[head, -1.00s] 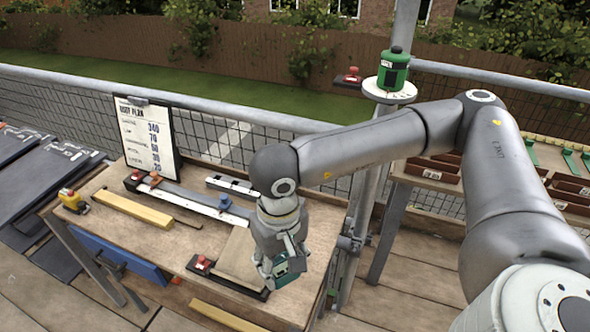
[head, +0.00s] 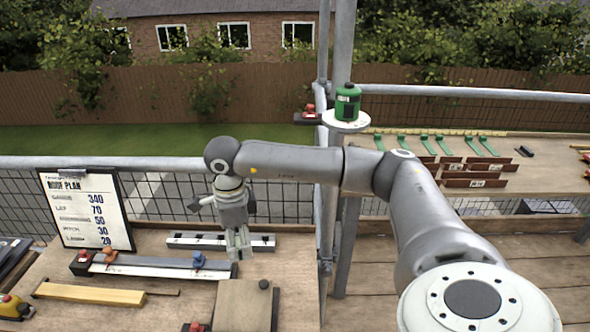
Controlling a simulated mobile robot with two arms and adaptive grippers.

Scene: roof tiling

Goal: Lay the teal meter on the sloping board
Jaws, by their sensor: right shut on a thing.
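My right gripper (head: 238,247) points down above the back part of the workbench, behind the sloping board. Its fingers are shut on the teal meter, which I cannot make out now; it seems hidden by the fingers. The sloping board (head: 240,305) is a plain light-brown panel at the bottom of the head view, with a small dark knob near its top right corner. Its lower part is cut off by the frame. The gripper is apart from the board. My left gripper is not in view.
On the bench (head: 150,245) lie a long straightedge (head: 150,268) with blue and orange clamps, a white-and-black bar (head: 220,241) and a yellow wooden strip (head: 95,293). A roof plan board (head: 90,208) stands at left. A green instrument (head: 348,103) sits on a pole's white disc.

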